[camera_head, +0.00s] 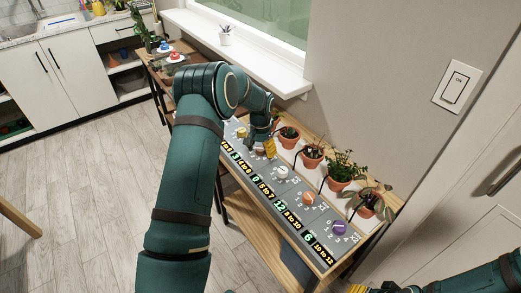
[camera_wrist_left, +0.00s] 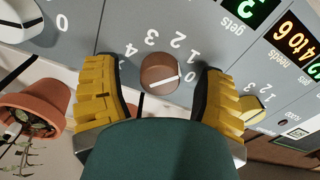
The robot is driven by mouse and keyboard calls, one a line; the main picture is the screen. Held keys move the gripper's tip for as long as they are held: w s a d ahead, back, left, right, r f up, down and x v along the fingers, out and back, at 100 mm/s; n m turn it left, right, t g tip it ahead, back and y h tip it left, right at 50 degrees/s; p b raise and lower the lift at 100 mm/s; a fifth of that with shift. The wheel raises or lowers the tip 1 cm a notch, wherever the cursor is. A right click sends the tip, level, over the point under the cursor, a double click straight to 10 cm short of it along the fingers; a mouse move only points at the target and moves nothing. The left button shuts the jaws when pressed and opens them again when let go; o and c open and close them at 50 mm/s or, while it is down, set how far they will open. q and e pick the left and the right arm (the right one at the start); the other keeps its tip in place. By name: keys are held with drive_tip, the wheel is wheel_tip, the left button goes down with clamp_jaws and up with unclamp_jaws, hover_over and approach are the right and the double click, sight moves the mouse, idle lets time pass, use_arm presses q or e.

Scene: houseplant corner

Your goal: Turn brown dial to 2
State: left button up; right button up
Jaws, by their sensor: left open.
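The brown dial (camera_wrist_left: 158,74) sits on the grey panel between my left gripper's two yellow fingers (camera_wrist_left: 160,92) in the left wrist view. The fingers are open, one on each side, with visible gaps to the dial. The dial's white mark points toward the 0 of its printed scale, which runs 0 to 4. In the head view my left gripper (camera_head: 262,148) is over the panel (camera_head: 262,165), and the dial is mostly hidden there. A bit of my right gripper (camera_head: 372,288) shows at the bottom edge; its jaws cannot be made out.
A white dial (camera_head: 282,172), an orange dial (camera_head: 308,199) and a purple dial (camera_head: 339,228) follow along the panel. A yellow dial (camera_wrist_left: 250,110) is on the other side. Potted plants (camera_head: 339,176) stand in a row behind the panel.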

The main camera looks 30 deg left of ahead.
use_arm(q)
clamp_jaws()
drive_tip(key=shift+n, duration=0.3)
drive_tip(key=n+p, duration=0.1)
drive_tip(key=n, duration=0.2)
drive_tip(key=shift+s+n+p, duration=0.1)
drive_tip(key=shift+n+p, duration=0.25)
drive_tip(key=shift+n, duration=1.75)
drive_tip(key=shift+f, duration=0.1)
